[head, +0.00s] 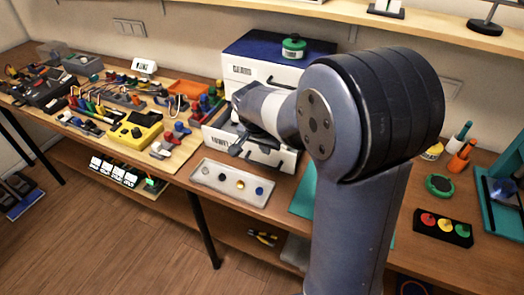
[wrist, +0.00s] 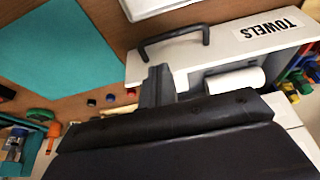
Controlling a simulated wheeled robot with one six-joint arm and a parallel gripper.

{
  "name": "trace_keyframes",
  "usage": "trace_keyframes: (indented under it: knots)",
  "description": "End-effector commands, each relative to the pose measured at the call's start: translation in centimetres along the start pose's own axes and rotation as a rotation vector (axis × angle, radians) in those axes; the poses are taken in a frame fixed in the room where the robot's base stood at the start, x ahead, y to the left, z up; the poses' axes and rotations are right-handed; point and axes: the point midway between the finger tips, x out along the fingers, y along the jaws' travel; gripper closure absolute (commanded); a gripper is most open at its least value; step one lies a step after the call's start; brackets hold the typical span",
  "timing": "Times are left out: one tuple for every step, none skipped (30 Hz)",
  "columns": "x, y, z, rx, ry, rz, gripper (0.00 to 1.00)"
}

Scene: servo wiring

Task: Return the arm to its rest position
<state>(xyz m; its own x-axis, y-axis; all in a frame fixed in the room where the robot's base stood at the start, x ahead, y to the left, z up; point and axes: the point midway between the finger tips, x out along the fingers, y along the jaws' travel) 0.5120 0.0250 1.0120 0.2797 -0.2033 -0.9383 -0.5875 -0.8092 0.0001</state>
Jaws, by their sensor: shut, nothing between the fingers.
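My arm rises large at the centre right of the head view and bends left at its elbow. My gripper (head: 238,149) hangs over the front of the white drawer unit (head: 262,72), and its near parts are partly hidden by my arm. In the wrist view my gripper (wrist: 158,76) shows as closed dark fingers with nothing held. They point toward the black handle (wrist: 174,37) of the drawer labelled TOWELS (wrist: 232,48). Whether they touch the handle is unclear. That drawer stands partly open, with a white roll (wrist: 230,82) inside.
A pale tray (head: 215,187) with several small round pieces lies in front of the drawers. Wired boards and a yellow box (head: 135,131) fill the left of the table. A teal mat (wrist: 62,55), green disc (head: 440,185) and coloured-button panel (head: 443,226) lie right. A shelf (head: 430,32) runs above.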

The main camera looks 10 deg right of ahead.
Motion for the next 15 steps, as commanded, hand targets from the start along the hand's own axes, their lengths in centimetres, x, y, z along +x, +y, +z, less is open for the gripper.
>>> trace_keyframes:
  knots:
    - [-1.07, 0.16, -0.5, 0.001, 0.001, 0.0, 1.0]
    - [-1.3, 0.23, -0.62, 0.0, 0.0, 0.0, 1.0]
    - [-1.53, 0.3, -0.74, 0.0, 0.0, 0.001, 1.0]
    - [-1.65, 0.34, -0.8, 0.0, 0.0, 0.001, 1.0]
    - [-1.72, 0.38, -0.85, 0.0, 0.0, 0.001, 1.0]
    - [-1.77, 0.4, -0.88, 0.0, 0.0, 0.001, 1.0]
    - [-1.77, 0.41, -0.89, 0.0, 0.0, 0.001, 1.0]
    - [-1.76, 0.42, -0.88, 0.0, 0.0, 0.001, 1.0]
    - [-1.72, 0.41, -0.86, 0.0, 0.0, 0.001, 1.0]
    - [-1.7, 0.41, -0.85, 0.0, 0.0, 0.001, 1.0]
    - [-1.69, 0.41, -0.85, 0.0, 0.0, 0.001, 1.0]
    - [-1.68, 0.4, -0.84, 0.0, 0.0, 0.001, 1.0]
    - [-1.68, 0.4, -0.84, 0.0, 0.0, 0.001, 1.0]
    - [-1.68, 0.4, -0.84, 0.0, 0.0, 0.001, 1.0]
    - [-1.66, 0.39, -0.83, 0.0, 0.0, 0.001, 1.0]
